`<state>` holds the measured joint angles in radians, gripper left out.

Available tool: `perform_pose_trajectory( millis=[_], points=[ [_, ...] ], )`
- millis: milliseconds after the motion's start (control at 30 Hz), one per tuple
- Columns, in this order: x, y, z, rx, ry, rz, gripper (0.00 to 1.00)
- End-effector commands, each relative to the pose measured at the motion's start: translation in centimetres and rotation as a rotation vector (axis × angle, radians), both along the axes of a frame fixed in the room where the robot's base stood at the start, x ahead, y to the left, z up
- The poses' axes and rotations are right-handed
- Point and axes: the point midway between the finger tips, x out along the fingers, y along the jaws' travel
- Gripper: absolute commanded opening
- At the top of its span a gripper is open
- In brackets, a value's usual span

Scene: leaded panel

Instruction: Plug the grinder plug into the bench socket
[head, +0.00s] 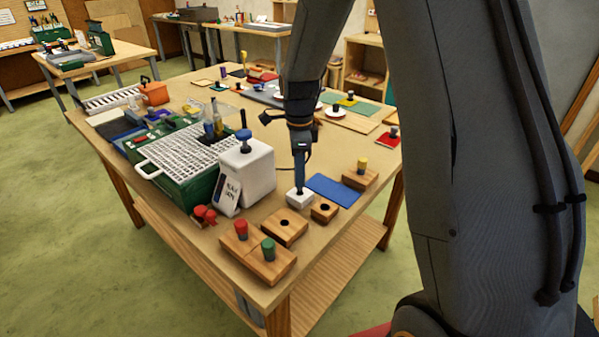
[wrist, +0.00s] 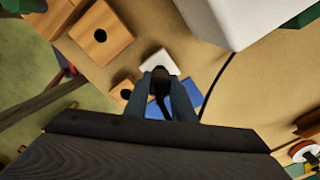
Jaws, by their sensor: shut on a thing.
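My gripper (head: 300,190) points down at the near right part of the bench, and its fingers show in the wrist view (wrist: 161,88). It is shut on a small black plug (wrist: 160,74). A small white socket block (head: 298,201) is directly under the fingertips; it also shows in the wrist view (wrist: 157,60). The plug is at the block's top, but I cannot tell whether it is seated. A green grinder with a white grid top (head: 185,152) stands to the left. A thin black cable (wrist: 218,83) curves beside the gripper.
A white box with a blue cap (head: 249,172) stands left of my gripper. Wooden blocks with holes (head: 284,227) (head: 324,209) lie close in front. A blue mat (head: 334,190) lies right of the socket.

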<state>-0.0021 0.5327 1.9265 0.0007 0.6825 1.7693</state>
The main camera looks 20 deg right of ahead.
Motion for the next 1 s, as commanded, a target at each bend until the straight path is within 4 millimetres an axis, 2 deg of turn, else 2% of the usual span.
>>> perform_pose_trajectory(
  millis=[367, 1000],
  points=[
    [0.0, 0.0, -0.1, 0.000, 0.000, 0.000, 0.01],
    [0.0, 0.0, -1.5, 0.000, 0.000, 0.000, 0.01]
  ],
)
